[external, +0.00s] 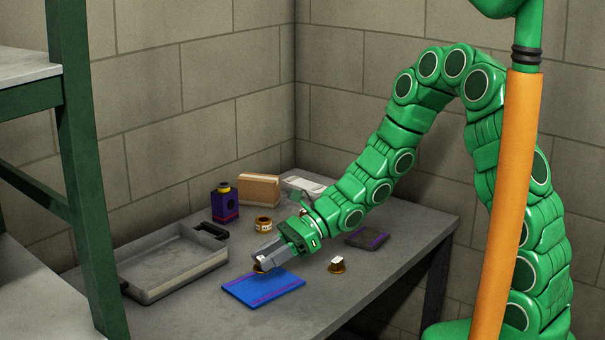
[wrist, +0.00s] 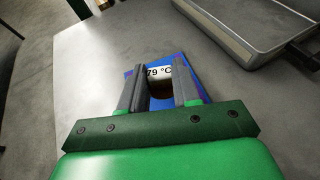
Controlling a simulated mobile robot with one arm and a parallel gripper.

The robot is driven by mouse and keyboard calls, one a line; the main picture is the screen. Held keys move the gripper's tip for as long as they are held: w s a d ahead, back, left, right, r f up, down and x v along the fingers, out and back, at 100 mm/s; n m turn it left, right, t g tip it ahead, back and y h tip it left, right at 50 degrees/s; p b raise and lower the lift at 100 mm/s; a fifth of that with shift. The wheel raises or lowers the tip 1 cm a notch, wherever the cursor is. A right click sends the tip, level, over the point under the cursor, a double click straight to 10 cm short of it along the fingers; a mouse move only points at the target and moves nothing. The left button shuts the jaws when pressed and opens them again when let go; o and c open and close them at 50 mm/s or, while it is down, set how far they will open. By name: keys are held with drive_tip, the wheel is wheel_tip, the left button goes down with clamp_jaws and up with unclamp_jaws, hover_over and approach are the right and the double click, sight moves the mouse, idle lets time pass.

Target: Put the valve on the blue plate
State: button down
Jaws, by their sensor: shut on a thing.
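The blue plate (external: 262,291), a flat mat with a purple stripe, lies near the front of the grey table. My gripper (external: 264,262) points down at its back edge and is shut on a valve (external: 259,269), of which a small brass part shows below the fingers. In the wrist view the valve (wrist: 159,74) sits between my fingers (wrist: 160,88), with a white face reading "79 °C" and a dark brown body. Blue plate (wrist: 180,62) shows behind and around it. I cannot tell whether the valve touches the plate.
A similar brass piece with a white top (external: 337,265) stands to the right. A grey tray (external: 174,264) is at left. A brass-coloured tin (external: 264,224), a purple bottle (external: 225,203) and a brown box (external: 259,190) stand behind.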

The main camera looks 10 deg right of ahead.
drive_tip(key=shift+f, duration=1.7)
drive_tip(key=shift+f, duration=0.15)
drive_tip(key=c, duration=0.8)
unclamp_jaws()
drive_tip(key=shift+w+d+r, duration=0.1)
drive_tip(key=shift+d+r, duration=0.05)
drive_tip(key=shift+r, duration=0.1)
drive_tip(key=shift+v, duration=5.8)
drive_tip(key=shift+r, duration=0.1)
